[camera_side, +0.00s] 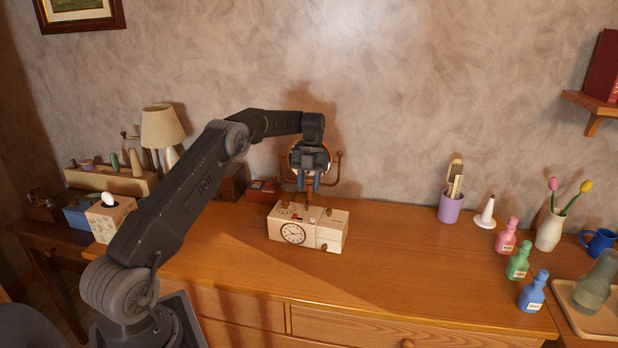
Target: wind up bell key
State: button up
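A cream box-shaped clock (305,228) with a round white dial (293,233) stands on the wooden dresser top. Small knobs or keys show on its top, too small to tell which is the bell key. My gripper (308,187) hangs pointing down just above the clock's top. Two bluish fingertips show with a narrow gap between them. I cannot tell whether they touch anything on the clock. A round mirror on a stand (338,168) is behind my gripper and partly hidden by it.
The dresser top (400,275) is clear to the right of the clock. A purple cup with brushes (451,207), a white cone (486,213) and pink, green and blue bottles (532,292) stand farther right. A lamp (162,130) and a tissue box (108,220) stand left.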

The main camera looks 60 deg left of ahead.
jog(key=shift+v, duration=1.55)
jog(key=shift+n, duration=0.3)
notch_tip(320, 180, up, 6)
jog(key=n+t+y, duration=0.3)
jog(key=n, duration=3.3)
send_over(307, 201)
notch_tip(307, 201, down, 13)
jog(key=shift+f, duration=0.1)
